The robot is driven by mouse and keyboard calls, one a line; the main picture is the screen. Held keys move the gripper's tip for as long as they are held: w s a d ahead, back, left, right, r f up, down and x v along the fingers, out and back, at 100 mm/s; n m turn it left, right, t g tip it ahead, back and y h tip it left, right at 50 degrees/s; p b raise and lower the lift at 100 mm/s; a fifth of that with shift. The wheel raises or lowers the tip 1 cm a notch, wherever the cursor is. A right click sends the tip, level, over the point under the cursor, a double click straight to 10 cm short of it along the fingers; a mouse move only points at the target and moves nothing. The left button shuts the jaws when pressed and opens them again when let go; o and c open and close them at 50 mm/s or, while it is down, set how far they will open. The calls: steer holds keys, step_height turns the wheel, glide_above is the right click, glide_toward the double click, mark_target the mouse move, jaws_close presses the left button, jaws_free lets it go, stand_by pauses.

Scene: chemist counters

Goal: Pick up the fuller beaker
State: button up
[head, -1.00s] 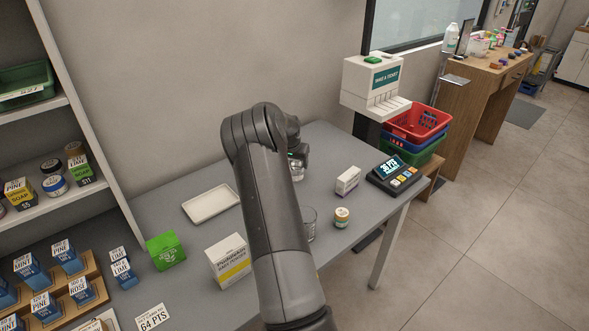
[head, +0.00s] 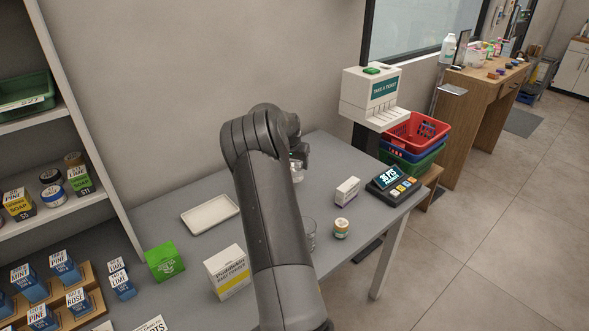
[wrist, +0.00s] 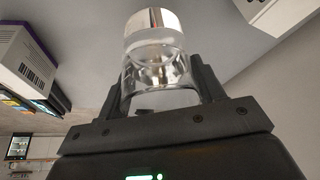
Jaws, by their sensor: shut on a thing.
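My gripper (wrist: 158,78) is shut on a clear glass beaker (wrist: 157,66), with one finger on each side of it in the wrist view. The beaker looks to have clear liquid in it, but its level is hard to read. In the head view my arm hides most of my gripper (head: 300,158), and only a small part of the held beaker (head: 297,173) shows beneath it. A second glass beaker (head: 310,236) stands on the grey counter (head: 335,270), partly behind my arm; its fill cannot be made out.
A white tray (head: 210,214), a green box (head: 164,261) and a white-yellow carton (head: 228,272) are left of my arm. A ticket dispenser (head: 371,96) stands behind.

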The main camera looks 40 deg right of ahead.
steer(key=s+d+r, duration=0.4)
steer(key=s+r, duration=0.2)
steer(key=s, duration=0.4)
steer(key=shift+s+d+r, duration=0.2)
steer(key=shift+d+r, duration=0.1)
steer(key=shift+d, duration=0.05)
stand_by(0.3)
stand_by(2.0)
